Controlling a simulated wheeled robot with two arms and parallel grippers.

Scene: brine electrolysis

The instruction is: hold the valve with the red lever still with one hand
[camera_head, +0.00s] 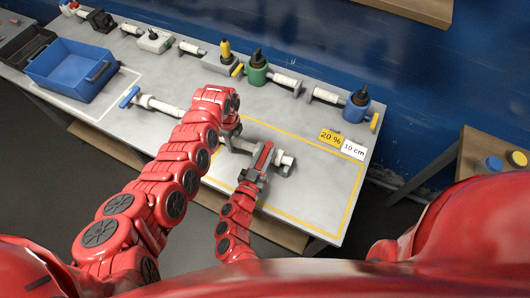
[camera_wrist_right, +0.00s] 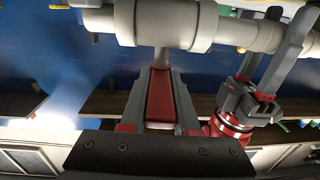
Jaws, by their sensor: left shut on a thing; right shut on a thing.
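The valve is a light grey pipe piece (camera_head: 284,160) with a red lever (camera_head: 263,155), inside the yellow-outlined area of the bench. In the right wrist view its thick grey body (camera_wrist_right: 165,22) is at the top, with the red lever (camera_wrist_right: 160,95) below it. My left gripper (camera_head: 232,136) is shut on the left part of the valve's pipe; in the wrist view its grey fingers (camera_wrist_right: 285,45) reach up around the pipe. My right gripper (camera_head: 253,174) is at the front of the valve, shut on the red lever. The exact finger contact is partly hidden.
A "20 %" label (camera_head: 330,137) and a "10 cm" label (camera_head: 353,149) lie at the area's right back. Several other valves, including a green one (camera_head: 257,76) and a blue one (camera_head: 355,111), line the back. A blue crate (camera_head: 62,67) stands left. The yellow area's right front is clear.

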